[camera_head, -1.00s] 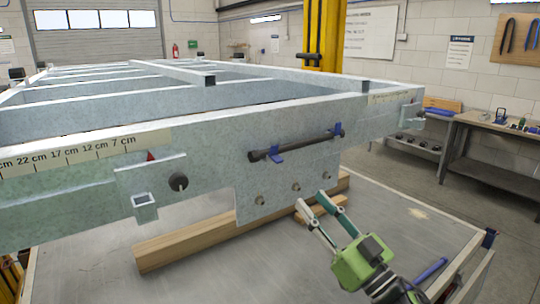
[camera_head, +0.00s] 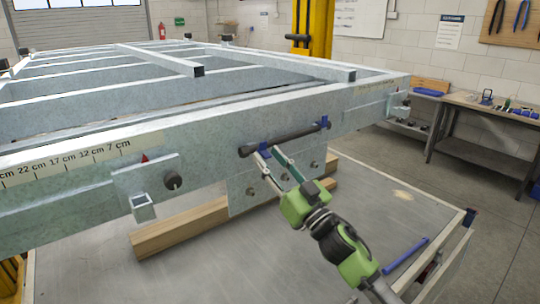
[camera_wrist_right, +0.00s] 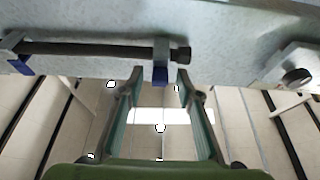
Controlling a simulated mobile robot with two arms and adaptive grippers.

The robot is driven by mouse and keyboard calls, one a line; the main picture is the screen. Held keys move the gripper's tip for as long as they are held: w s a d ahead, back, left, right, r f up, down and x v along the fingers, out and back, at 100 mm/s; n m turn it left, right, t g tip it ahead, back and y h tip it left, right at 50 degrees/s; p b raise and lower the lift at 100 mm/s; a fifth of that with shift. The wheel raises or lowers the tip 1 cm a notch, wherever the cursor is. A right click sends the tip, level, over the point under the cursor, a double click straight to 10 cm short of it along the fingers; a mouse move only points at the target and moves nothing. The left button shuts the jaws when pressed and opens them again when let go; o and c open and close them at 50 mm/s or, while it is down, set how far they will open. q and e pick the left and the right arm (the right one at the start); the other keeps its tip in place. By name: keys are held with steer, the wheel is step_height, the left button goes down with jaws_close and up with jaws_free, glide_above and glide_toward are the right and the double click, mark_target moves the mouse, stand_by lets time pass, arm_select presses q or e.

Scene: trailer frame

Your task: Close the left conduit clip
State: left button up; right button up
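A dark conduit (camera_head: 292,141) runs along the galvanized frame's side plate. The left conduit clip (camera_head: 263,146) is a small blue piece near the conduit's left end, partly hidden by my fingers; I cannot tell if it is closed. The right clip (camera_head: 324,121) is blue too. My right gripper (camera_head: 269,151) reaches up from the lower right, open, with its fingertips at the left clip. In the right wrist view the left clip's blue tab (camera_wrist_right: 160,75) shows between the two spread fingertips (camera_wrist_right: 160,72), with a gap on each side. The left gripper is out of view.
The trailer frame (camera_head: 220,122) has a black knob (camera_head: 172,180) and a bracket left of the conduit. A wooden beam (camera_head: 180,228) lies below on the grey table (camera_head: 240,270). A blue rod (camera_head: 405,256) lies at the table's right. A workbench (camera_head: 480,125) stands behind.

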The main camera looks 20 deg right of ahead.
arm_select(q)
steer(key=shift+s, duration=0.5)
arm_select(e)
jaws_close()
steer(key=shift+r, duration=0.1)
